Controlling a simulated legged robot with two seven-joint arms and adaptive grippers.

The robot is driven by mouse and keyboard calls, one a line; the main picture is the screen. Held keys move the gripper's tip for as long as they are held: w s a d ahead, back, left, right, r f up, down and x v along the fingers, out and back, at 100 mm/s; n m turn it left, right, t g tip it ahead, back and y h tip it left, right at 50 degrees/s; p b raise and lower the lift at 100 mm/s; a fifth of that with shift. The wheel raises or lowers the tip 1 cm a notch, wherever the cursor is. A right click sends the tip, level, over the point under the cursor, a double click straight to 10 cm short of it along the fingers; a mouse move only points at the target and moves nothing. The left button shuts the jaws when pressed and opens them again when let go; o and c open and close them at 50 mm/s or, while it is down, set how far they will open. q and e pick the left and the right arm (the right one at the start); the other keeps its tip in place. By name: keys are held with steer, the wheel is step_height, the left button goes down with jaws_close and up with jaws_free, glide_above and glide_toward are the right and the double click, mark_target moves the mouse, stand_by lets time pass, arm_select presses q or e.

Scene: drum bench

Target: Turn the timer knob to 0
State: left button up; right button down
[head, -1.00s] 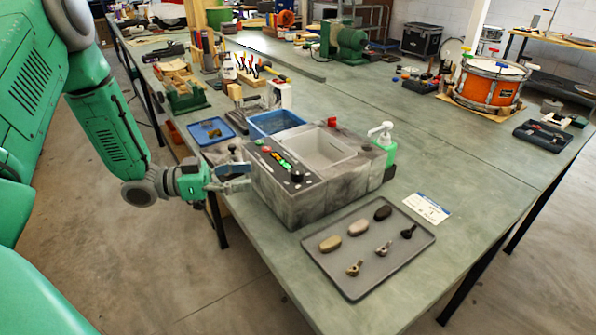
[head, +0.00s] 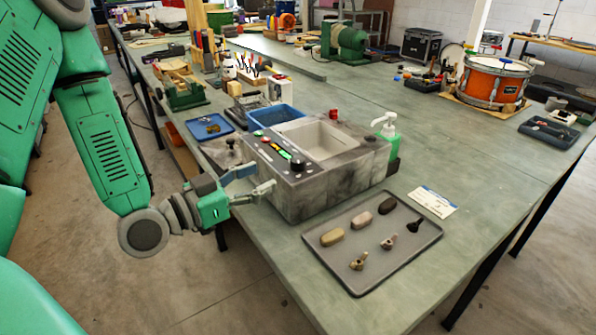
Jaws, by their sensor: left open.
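The grey stone-look machine (head: 330,185) stands on the near part of the bench, with an open basin on top. Its dark control panel (head: 280,157) runs along the left side of the top. A black knob (head: 298,165) sits at the panel's near end; its setting is too small to read. My left gripper (head: 262,180) is open and empty, its two fingers pointing right at the machine's left side, below the panel. I cannot tell whether a fingertip touches the machine. My right gripper is not in view.
A grey tray (head: 400,262) with several small stones and metal parts lies in front of the machine. A green soap bottle (head: 388,128) stands at its right. A blue bin (head: 276,117) and a blue tray (head: 209,127) lie behind. The bench right of the white card (head: 431,201) is clear.

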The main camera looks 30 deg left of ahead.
mark_target(292, 164)
arm_select(q)
steer(key=b+x, duration=0.2)
steer(key=x, duration=0.2)
steer(key=shift+w+d, duration=0.2)
steer(key=shift+x, duration=2.65)
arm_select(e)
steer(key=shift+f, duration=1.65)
arm_select(q)
jaws_close()
